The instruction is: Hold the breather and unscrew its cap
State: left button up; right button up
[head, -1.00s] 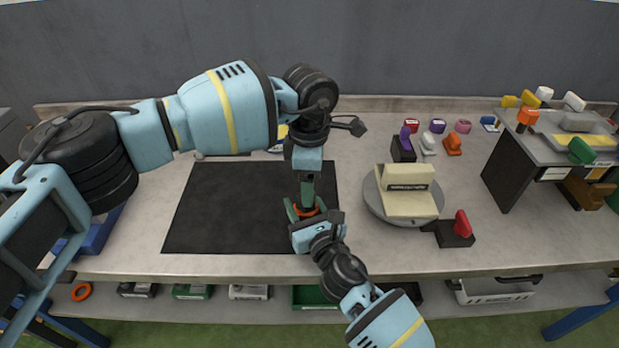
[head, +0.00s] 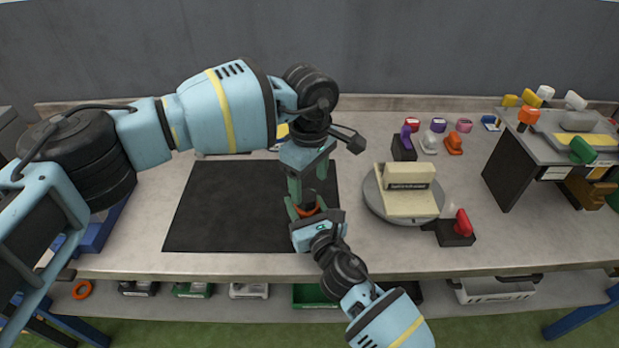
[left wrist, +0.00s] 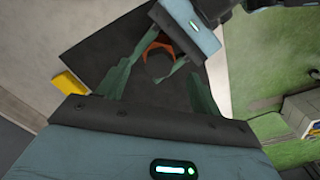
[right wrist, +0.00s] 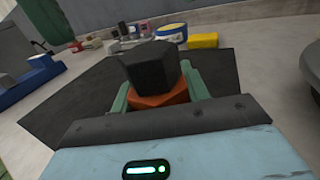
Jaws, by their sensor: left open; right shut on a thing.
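The breather has an orange body (right wrist: 150,101) and a black faceted cap (right wrist: 153,68), which sits on top of it in the right wrist view. My right gripper (head: 306,212) is shut on the orange body and holds it upright over the right part of the black mat. My left gripper (head: 309,180) points down from above, open, with its fingers spread on either side of the cap. The left wrist view shows the cap (left wrist: 159,66) between the open fingers, apart from both. I cannot tell how far the cap is turned on its thread.
The black mat (head: 220,210) lies on the bench. A round turntable (head: 372,198) with a cream block (head: 405,177) stands right of my grippers. Small coloured parts and a grey stand (head: 508,170) are farther right.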

aim_at(310, 196)
pick_arm(q)
jog(key=shift+f, duration=0.1)
jog(key=shift+f, duration=1.95)
jog(key=shift+c, duration=0.4)
jog(key=c, duration=1.2)
jog(key=n, duration=0.5)
jog(key=shift+w+d, duration=0.1)
jog(key=shift+n, duration=0.6)
